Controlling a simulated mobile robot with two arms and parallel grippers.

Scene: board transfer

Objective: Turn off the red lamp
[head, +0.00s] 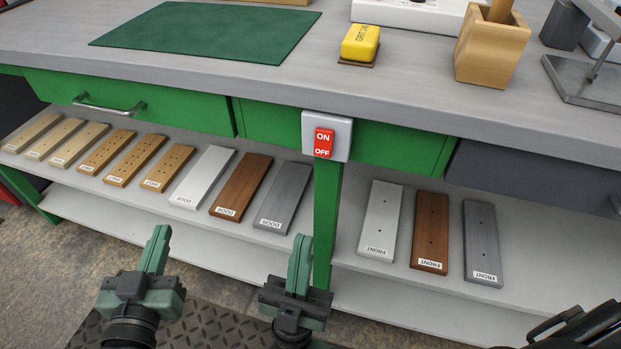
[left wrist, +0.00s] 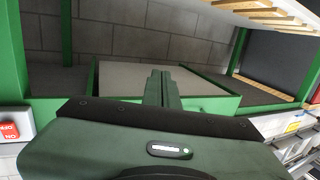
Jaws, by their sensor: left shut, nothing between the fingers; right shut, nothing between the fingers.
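A red rocker switch (head: 323,142) marked ON and OFF sits in a light grey box (head: 342,138) on the front of the workbench, above a green leg. A red switch also shows upside down at the left edge of the left wrist view (left wrist: 8,132). No red lamp can be made out in either view. My left gripper (head: 158,238) is shut and empty, low in front of the bench and left of the switch. It is also in the left wrist view (left wrist: 162,88). My right gripper (head: 301,250) is shut and empty, below the switch and apart from it.
The shelf under the bench (head: 60,172) holds several wooden, white and grey boards. On the worktop are a green mat (head: 205,32), a yellow block (head: 360,42) and a wooden holder (head: 490,52). Space before the switch is clear.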

